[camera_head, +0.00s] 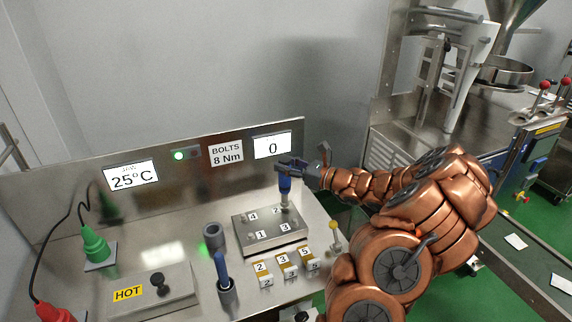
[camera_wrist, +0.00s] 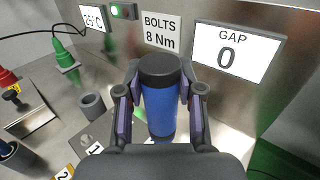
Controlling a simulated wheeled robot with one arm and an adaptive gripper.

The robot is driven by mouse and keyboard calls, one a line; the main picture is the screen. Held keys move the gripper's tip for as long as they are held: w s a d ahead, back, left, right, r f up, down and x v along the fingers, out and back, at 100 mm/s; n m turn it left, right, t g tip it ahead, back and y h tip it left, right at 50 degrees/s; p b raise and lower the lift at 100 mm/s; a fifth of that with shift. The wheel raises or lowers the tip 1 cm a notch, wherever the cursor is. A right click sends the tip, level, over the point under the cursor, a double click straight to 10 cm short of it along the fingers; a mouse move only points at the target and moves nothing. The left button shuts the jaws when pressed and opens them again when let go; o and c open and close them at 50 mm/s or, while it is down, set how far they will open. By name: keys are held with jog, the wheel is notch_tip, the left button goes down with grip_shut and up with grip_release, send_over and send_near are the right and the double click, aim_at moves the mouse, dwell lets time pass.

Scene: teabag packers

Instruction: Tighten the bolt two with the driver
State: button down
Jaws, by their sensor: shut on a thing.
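The driver has a blue handle (camera_head: 285,184) and stands about upright over the metal plate (camera_head: 243,224) with spots labelled 1 to 4. Its lower end is beside the label 2 (camera_head: 275,210); I cannot tell whether it touches the bolt there. My gripper (camera_head: 288,166) is shut on the driver's upper handle. Bolt two itself is hard to make out.
A second blue-handled tool (camera_head: 221,265) stands in a holder, near an empty grey ring holder (camera_head: 213,236). Numbered yellow-white blocks (camera_head: 284,266) lie in front of the plate. The back panel has a display (camera_head: 272,146) reading 0 and a BOLTS 8 Nm sign (camera_head: 226,153).

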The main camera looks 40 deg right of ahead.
jog(key=shift+f, duration=0.75)
dwell(1.8)
